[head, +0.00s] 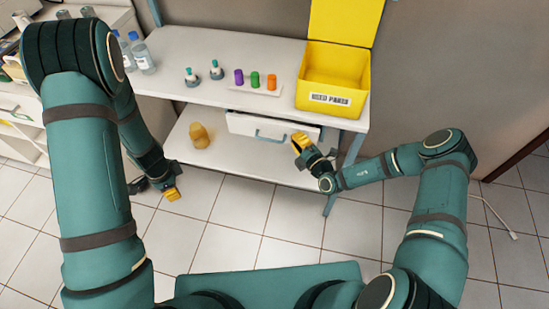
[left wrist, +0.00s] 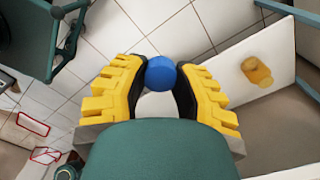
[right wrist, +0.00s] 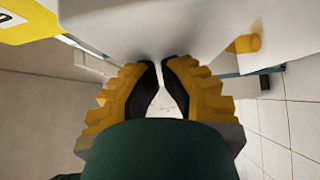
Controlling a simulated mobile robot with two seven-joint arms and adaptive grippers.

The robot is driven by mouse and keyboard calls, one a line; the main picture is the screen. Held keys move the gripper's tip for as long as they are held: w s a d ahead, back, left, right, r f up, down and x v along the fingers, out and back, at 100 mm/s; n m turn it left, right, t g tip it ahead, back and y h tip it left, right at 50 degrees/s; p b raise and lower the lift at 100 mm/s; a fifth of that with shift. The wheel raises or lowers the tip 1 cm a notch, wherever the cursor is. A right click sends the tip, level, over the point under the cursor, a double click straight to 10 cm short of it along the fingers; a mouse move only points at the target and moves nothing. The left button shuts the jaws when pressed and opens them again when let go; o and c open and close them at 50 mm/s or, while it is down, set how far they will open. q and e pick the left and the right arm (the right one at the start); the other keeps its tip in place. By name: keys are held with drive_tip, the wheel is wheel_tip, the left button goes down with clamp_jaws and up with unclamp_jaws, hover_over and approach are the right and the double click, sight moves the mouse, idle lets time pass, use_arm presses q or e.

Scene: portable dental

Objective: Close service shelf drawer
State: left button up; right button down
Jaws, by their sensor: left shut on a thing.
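The service shelf's white drawer (head: 243,125) hangs under the tabletop, with a blue-grey bar handle on its front. Its front shows below the table edge; how far it stands out is hard to tell. My right gripper (head: 299,144) is at the right end of the drawer front. In the right wrist view its fingertips (right wrist: 160,62) are nearly together, with nothing seen between them, close to a white surface. My left gripper (head: 172,194) is low, left of the shelf. In the left wrist view it is shut on a round blue object (left wrist: 161,72).
The shelf top (head: 200,45) holds two small teal-topped items, purple, green and orange pieces on a tray, clear bottles and a yellow USED PARTS bin (head: 325,75). A tan object (head: 199,135) stands on the lower shelf (head: 220,158). The tiled floor in front is clear.

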use_arm(q)
drive_tip(key=shift+f+b, duration=0.35)
drive_tip(key=shift+f, duration=0.2)
use_arm(e)
drive_tip(key=w, duration=0.1)
drive_tip(key=w+d, duration=0.1)
drive_tip(key=w, duration=0.1)
drive_tip(key=shift+w, duration=0.1)
drive_tip(key=shift+w+d, duration=0.1)
drive_tip(key=shift+w, duration=0.1)
drive_tip(key=shift+r, duration=0.1)
